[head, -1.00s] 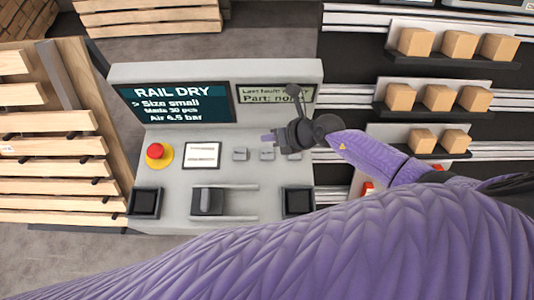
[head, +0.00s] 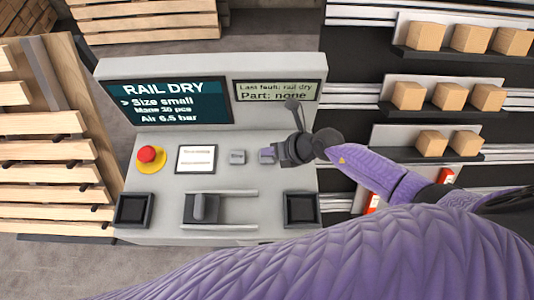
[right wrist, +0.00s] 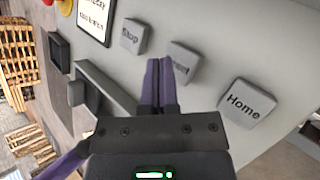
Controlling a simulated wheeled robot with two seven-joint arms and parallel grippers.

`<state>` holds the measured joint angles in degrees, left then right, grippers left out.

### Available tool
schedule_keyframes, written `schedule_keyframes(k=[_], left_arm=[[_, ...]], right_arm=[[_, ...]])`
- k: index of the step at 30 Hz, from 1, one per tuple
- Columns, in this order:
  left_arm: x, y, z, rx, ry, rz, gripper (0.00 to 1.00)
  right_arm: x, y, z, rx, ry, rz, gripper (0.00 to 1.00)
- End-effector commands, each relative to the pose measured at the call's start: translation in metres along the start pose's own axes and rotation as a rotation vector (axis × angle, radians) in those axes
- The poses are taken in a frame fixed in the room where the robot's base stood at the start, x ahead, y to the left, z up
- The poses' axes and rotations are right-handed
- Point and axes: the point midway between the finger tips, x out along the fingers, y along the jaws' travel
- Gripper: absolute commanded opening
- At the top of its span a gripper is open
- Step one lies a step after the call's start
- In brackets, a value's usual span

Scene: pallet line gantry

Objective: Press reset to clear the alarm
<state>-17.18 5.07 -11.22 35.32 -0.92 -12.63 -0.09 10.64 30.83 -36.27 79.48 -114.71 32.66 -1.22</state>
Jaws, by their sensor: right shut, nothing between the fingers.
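The control panel (head: 150,220) has a row of grey buttons. In the right wrist view the Stop button (right wrist: 131,36), the partly covered reset button (right wrist: 184,62) and the Home button (right wrist: 246,103) show. In the right wrist view the fingertips (right wrist: 161,62) overlap that button's left edge. I cannot tell whether they touch it. The main screen (head: 171,102) reads RAIL DRY. My left gripper is out of view.
A red mushroom button (head: 147,154) on a yellow base and a white label plate (head: 196,159) lie left of the buttons. A slotted lever (head: 200,208) sits below. A small screen (head: 276,92) reads "Part: none". Shelves with cardboard boxes (head: 409,96) stand right, wooden pallets (head: 45,150) left.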

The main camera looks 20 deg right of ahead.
Motion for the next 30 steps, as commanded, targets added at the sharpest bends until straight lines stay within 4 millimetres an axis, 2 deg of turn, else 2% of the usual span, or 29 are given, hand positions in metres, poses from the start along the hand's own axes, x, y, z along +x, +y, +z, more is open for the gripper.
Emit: schedule_keyframes(k=[11,30], left_arm=[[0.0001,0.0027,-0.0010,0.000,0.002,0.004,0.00],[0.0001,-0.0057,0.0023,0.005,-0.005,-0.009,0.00]], right_arm=[[0.0001,0.0000,-0.0001,0.000,0.000,0.000,0.00],[0.0001,0.0000,-0.0001,0.000,0.000,0.000,0.00]])
